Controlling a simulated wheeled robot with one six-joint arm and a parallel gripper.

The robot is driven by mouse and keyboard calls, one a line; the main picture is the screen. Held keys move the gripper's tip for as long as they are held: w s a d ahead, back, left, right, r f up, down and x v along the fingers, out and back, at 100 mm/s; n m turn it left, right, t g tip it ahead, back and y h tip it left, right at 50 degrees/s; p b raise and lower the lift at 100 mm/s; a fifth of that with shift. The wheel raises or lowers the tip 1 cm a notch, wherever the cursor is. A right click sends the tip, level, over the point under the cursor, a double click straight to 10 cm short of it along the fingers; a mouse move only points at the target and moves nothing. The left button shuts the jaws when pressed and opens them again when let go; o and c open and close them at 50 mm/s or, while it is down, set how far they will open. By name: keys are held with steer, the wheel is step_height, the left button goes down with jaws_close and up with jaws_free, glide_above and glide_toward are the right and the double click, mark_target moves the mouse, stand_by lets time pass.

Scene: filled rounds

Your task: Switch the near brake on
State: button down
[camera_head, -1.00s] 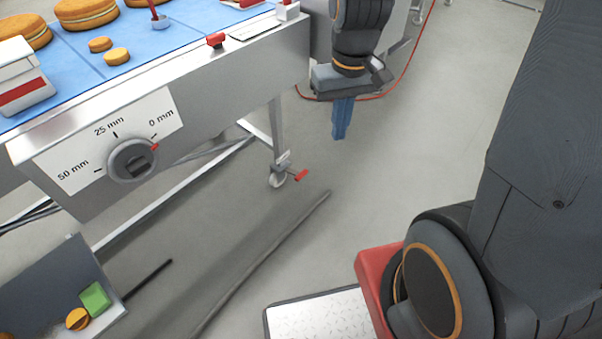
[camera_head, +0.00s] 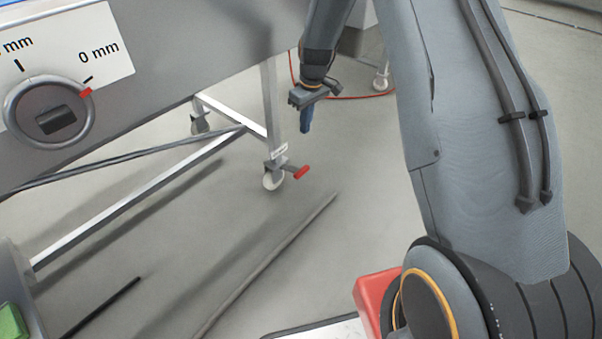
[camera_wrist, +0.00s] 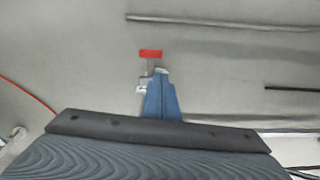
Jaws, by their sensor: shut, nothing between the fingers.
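The near brake is a red-tipped lever (camera_head: 301,172) on the caster (camera_head: 273,181) at the foot of the machine's near leg. The lever sticks out to the right of the wheel and tilts upward. My gripper (camera_head: 306,128) has its blue fingers shut and empty, pointing down, above the lever in the head view and apart from it. In the wrist view the red lever tip (camera_wrist: 150,53) shows just beyond my shut fingers (camera_wrist: 161,76). The fingers hide most of the caster there.
A dial (camera_head: 48,112) sits on the machine's side at the left. Another caster (camera_head: 200,122) stands farther back under the frame. A grey strip (camera_head: 265,265) lies on the floor in front. A red cable (camera_head: 345,97) runs behind my gripper. The floor right of the lever is clear.

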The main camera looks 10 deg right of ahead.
steer(key=n+b, duration=0.1)
steer(key=b, duration=0.3)
glide_above(301, 169)
step_height(301, 169, down, 9)
steer(key=shift+s+d, duration=0.1)
steer(key=shift+s, duration=0.2)
steer(key=f+b, duration=0.1)
steer(key=f, duration=0.2)
steer(key=f+b, duration=0.1)
steer(key=f, duration=0.2)
steer(key=w+f+b, duration=0.1)
steer(key=f, duration=0.2)
steer(key=shift+a+f, duration=0.2)
steer(key=shift+a, duration=0.2)
steer(key=f, duration=0.1)
steer(key=f+b, duration=0.1)
steer(key=f, duration=0.1)
steer(key=shift+s+d+f+b, duration=0.15)
steer(key=shift+s+d+b, duration=0.15)
steer(key=shift+s+b, duration=0.05)
steer(key=shift+s+d+f, duration=0.1)
steer(key=shift+s+f, duration=0.05)
steer(key=shift+f, duration=0.35)
steer(key=shift+s, duration=0.1)
